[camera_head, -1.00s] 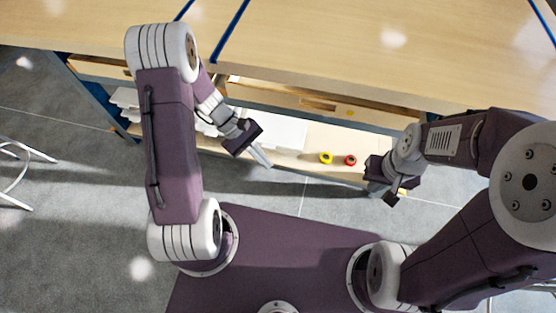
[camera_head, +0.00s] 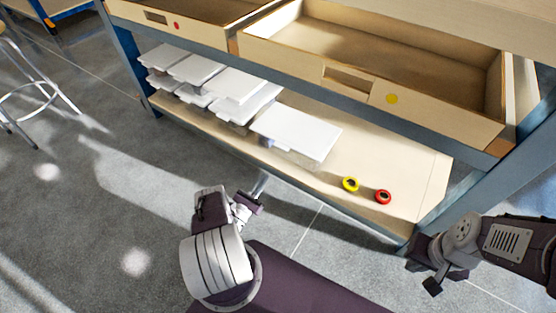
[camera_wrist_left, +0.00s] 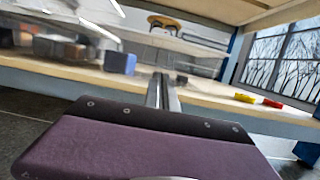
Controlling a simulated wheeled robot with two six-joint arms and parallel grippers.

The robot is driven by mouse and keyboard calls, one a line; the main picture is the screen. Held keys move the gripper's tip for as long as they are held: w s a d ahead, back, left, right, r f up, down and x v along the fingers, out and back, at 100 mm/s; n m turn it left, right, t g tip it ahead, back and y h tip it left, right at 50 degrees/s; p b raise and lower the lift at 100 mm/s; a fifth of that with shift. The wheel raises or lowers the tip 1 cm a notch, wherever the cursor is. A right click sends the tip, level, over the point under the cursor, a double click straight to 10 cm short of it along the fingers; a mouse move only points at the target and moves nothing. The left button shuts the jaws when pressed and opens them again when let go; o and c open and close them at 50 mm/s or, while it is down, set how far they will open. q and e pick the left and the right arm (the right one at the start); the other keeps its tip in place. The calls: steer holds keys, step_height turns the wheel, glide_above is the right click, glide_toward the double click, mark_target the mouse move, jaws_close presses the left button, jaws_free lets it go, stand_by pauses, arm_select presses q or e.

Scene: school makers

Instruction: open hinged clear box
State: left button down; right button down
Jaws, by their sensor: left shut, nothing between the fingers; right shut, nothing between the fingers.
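Several boxes with flat white tops stand on the lower shelf in the head view. The rightmost and nearest has a wide top (camera_head: 298,130) that lies flat; its sides are mostly hidden from above. In the left wrist view, see-through box sides (camera_wrist_left: 175,50) show blurred behind the fingers, and a dark blue block (camera_wrist_left: 120,62) shows to their left. My left gripper (camera_head: 262,183) is shut and empty, low in front of the shelf's edge, apart from the boxes. Its fingers (camera_wrist_left: 164,90) point toward the shelf. My right gripper (camera_head: 434,270) is shut and empty at the lower right.
An open, empty-looking wooden drawer (camera_head: 390,60) overhangs the shelf. A blue table leg (camera_head: 485,185) stands at right. A stool (camera_head: 40,85) stands at left.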

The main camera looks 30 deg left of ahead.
arm_select(q)
steer(key=w+r+b, duration=0.3)
steer(key=w+r, duration=0.3)
steer(key=w, duration=0.3)
steer(key=shift+d, duration=0.35)
steer(key=shift+r, duration=0.15)
